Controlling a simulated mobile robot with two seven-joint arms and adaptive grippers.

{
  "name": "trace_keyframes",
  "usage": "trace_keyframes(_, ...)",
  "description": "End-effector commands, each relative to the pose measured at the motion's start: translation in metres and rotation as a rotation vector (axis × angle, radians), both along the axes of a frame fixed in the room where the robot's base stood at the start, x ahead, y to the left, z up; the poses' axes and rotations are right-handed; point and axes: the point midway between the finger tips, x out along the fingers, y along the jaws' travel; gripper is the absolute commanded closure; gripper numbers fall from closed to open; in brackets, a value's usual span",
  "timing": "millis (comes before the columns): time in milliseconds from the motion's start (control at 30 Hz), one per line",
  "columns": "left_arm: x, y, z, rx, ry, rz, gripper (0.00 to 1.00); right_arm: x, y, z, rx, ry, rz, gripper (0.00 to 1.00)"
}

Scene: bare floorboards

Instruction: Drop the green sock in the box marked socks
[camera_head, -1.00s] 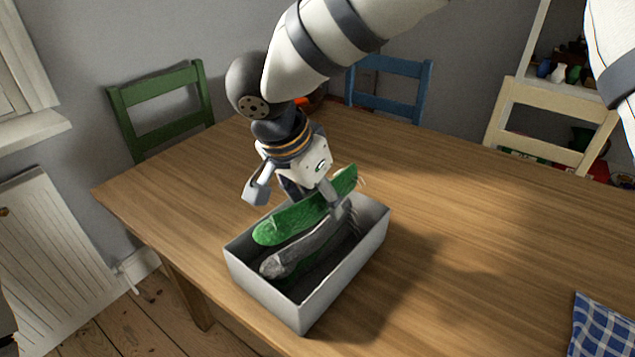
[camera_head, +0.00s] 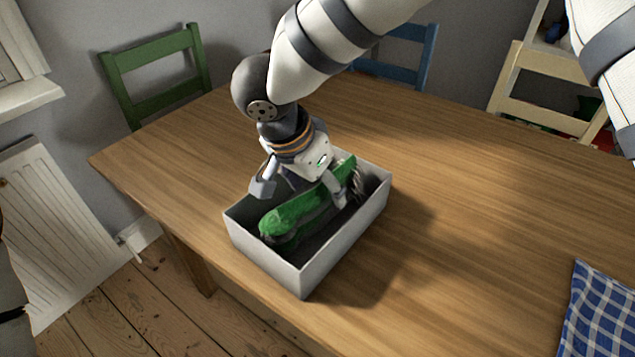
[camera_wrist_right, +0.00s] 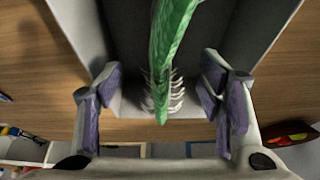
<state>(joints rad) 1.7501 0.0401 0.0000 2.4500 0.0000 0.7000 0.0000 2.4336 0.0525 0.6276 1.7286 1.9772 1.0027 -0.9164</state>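The green sock (camera_head: 302,209), a long textured green thing, lies inside the grey box (camera_head: 330,256), slanting along its length. It also shows in the wrist view (camera_wrist_right: 172,45). My right gripper (camera_head: 300,192) is down at the box opening, over the sock. In the wrist view its two fingers (camera_wrist_right: 160,105) stand wide apart with the sock's end between them, touching neither. Pale prongs show beside that end. I see no marking on the box. My left gripper is out of view.
The box stands near the left front edge of a wooden table (camera_head: 450,230). A blue checked cloth (camera_head: 598,315) lies at the right front. Green (camera_head: 155,60), blue and cream (camera_head: 545,90) chairs stand around the table. The table's middle is clear.

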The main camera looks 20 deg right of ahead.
Motion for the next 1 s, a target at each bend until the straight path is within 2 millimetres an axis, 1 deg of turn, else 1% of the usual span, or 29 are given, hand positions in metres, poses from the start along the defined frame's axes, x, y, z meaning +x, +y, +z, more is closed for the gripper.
trace_keyframes(267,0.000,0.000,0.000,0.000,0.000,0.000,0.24,0.000,0.000,0.000,0.000,0.000,0.000,0.25)
trace_keyframes(367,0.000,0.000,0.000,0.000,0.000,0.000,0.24,-0.001,0.001,0.004,0.001,-0.001,-0.001,0.25)
trace_keyframes(467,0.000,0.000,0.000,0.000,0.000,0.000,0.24,-0.004,0.007,0.021,0.002,-0.003,-0.002,0.25)
trace_keyframes(600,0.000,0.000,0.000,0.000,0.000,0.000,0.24,-0.012,0.020,0.058,0.003,-0.005,-0.001,0.25)
trace_keyframes(733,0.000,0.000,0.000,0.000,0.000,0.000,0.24,-0.019,0.030,0.087,0.002,-0.003,-0.001,0.25)
trace_keyframes(800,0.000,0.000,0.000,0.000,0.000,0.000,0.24,-0.022,0.034,0.098,0.001,-0.002,-0.001,0.25)
trace_keyframes(867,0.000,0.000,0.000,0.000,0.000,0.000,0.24,-0.023,0.037,0.105,0.001,-0.001,-0.001,0.25)
trace_keyframes(1000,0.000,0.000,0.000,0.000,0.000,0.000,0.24,-0.025,0.039,0.111,0.000,0.000,0.000,0.25)
